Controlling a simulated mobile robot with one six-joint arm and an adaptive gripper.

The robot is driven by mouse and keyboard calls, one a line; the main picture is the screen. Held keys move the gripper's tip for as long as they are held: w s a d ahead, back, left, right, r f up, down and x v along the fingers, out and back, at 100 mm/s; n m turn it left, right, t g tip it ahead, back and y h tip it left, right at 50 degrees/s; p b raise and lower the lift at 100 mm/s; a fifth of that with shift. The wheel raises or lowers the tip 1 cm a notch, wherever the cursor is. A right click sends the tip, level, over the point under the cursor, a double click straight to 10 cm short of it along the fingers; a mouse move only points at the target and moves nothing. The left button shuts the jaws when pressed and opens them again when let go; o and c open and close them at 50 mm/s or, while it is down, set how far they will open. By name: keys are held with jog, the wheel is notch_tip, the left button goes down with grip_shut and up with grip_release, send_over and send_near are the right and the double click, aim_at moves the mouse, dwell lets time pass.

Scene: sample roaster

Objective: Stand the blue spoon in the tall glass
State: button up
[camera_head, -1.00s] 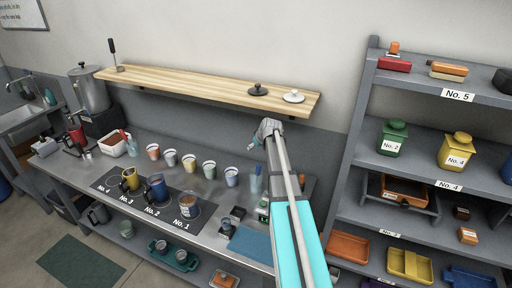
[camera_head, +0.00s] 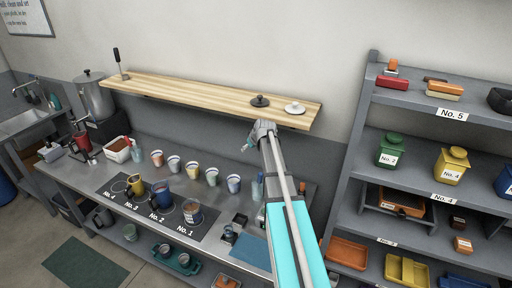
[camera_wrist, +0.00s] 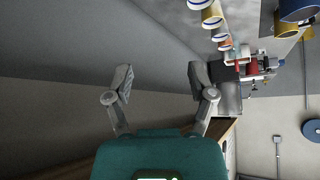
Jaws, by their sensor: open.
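My gripper (camera_head: 248,145) is in front of the wall below the wooden shelf, above the back of the counter. The wrist view shows its two fingers (camera_wrist: 160,82) spread apart with nothing between them. A clear bluish upright vessel (camera_head: 257,187) stands on the counter just left of my arm, partly hidden by it. I cannot tell whether it is the tall glass. I cannot make out the blue spoon in either view.
A row of small cups (camera_head: 192,171) lines the back of the counter (camera_head: 95,170). Several mugs stand on the numbered dark mat (camera_head: 178,222). The wooden shelf (camera_head: 205,95) holds two lids and overhangs my gripper. A grey rack (camera_head: 360,150) stands right of my arm.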

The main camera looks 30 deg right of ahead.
jog(key=w+a+n+y, duration=0.2)
jog(key=a+n, duration=0.2)
jog(key=a, duration=1.9)
jog(key=shift+a+f+g+y+b, duration=0.2)
jog(key=shift+f+g+y+b, duration=0.1)
jog(key=shift+f+b, duration=0.1)
jog(key=shift+s, duration=0.1)
jog(key=s+a+f+m+g+h+b, duration=0.1)
jog(key=s+a+f+g, duration=0.1)
jog(key=s, duration=0.8)
jog(key=s+a+f+m+g+h+b, duration=0.1)
jog(key=s+a+f+m+g+b, duration=0.1)
jog(key=s, duration=0.7)
jog(key=s+a+f+m+g+h+b, duration=0.1)
jog(key=s+f, duration=0.3)
jog(key=s, duration=0.6)
jog(key=shift+s+a+f+m+g+b, duration=0.35)
jog(key=shift+a+g+b, duration=0.25)
jog(key=shift+g, duration=0.2)
jog(key=shift+w, duration=0.1)
